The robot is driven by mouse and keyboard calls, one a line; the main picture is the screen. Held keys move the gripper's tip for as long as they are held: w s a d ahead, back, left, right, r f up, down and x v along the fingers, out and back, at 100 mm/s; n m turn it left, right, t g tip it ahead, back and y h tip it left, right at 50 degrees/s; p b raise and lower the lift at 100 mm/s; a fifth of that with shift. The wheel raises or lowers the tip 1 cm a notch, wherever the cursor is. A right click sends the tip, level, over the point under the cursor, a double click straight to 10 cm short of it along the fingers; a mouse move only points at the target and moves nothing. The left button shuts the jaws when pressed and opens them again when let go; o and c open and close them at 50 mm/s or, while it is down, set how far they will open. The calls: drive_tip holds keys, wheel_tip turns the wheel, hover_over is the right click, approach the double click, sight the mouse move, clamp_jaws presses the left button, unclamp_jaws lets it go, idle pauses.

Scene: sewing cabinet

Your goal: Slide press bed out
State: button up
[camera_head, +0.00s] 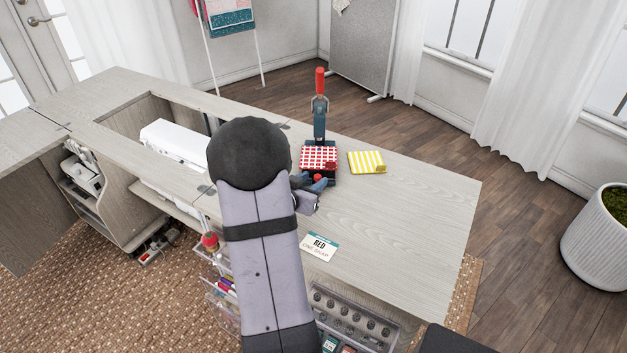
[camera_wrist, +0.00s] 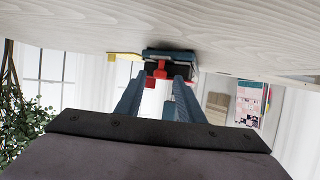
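The press (camera_head: 319,122) stands on the cabinet top, with a dark blue body and a raised red handle (camera_head: 320,80). A red-and-white checked cloth (camera_head: 319,155) covers its bed. A red knob (camera_head: 318,178) is at the bed's near edge. My gripper (camera_head: 314,186) is just in front of the press, partly hidden by my arm. In the wrist view, tilted upside down, my gripper (camera_wrist: 157,80) has its two blue fingers apart, pointing at the press (camera_wrist: 168,53). A red part (camera_wrist: 160,69) of the press shows between the fingertips; I cannot tell whether they touch it.
A folded yellow striped cloth (camera_head: 367,162) lies right of the press. A card reading "RED" (camera_head: 319,246) lies near the front edge. A white machine (camera_head: 176,143) sits in the cabinet opening at left. The tabletop at right is clear. A drawer of small parts (camera_head: 350,318) is below.

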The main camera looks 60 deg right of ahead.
drive_tip(key=shift+d+f, duration=0.25)
drive_tip(key=shift+d, duration=0.35)
clamp_jaws()
drive_tip(key=s+a, duration=0.1)
drive_tip(key=a, duration=0.1)
drive_tip(key=s+a, duration=0.1)
drive_tip(key=a, duration=0.2)
drive_tip(key=s+a, duration=0.1)
drive_tip(key=a, duration=0.1)
drive_tip(key=shift+s+a, duration=0.25)
drive_tip(key=shift+s, duration=0.1)
drive_tip(key=shift+s+a+f, duration=0.1)
drive_tip(key=shift+s+a, duration=0.05)
drive_tip(key=shift+a, duration=0.05)
unclamp_jaws()
drive_tip(key=shift+a+r+p, duration=0.15)
drive_tip(key=shift+r+p, duration=0.15)
drive_tip(key=shift+p, duration=0.4)
